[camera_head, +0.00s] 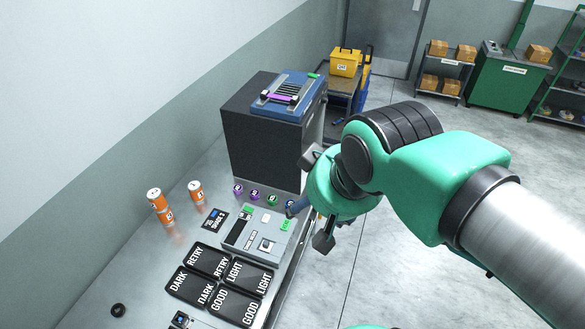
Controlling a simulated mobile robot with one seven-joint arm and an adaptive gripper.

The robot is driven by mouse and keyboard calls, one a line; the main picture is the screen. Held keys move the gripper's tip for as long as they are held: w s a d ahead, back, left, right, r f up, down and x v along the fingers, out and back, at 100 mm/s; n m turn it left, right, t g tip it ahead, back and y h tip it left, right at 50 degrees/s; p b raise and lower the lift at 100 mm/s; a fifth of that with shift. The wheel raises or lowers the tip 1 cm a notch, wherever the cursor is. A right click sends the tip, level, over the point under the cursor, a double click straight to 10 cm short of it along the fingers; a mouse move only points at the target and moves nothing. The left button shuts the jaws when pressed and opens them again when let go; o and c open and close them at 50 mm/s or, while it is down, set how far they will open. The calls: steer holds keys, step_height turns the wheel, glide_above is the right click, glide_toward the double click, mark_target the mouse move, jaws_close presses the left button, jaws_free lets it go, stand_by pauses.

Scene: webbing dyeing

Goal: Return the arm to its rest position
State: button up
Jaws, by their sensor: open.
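My arm, green and silver, reaches in from the right edge of the head view. My gripper (308,222) is at its end, above the right edge of the grey bench (140,255). Its fingers are apart and I see nothing held between them, though part of the gripper is hidden behind the green wrist. It is just right of a grey device (257,235) with green labels. I cannot tell how high above the bench it is.
A dark box (262,145) bears a blue unit (287,92) with a purple strip. Orange canisters (195,191), several small coloured round items (255,195) and black label plates (190,285) are on the bench. A cart (343,92) stands behind. Floor (400,270) right of the bench is clear.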

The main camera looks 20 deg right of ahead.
step_height(320, 180, down, 15)
steer(key=b, duration=1.5)
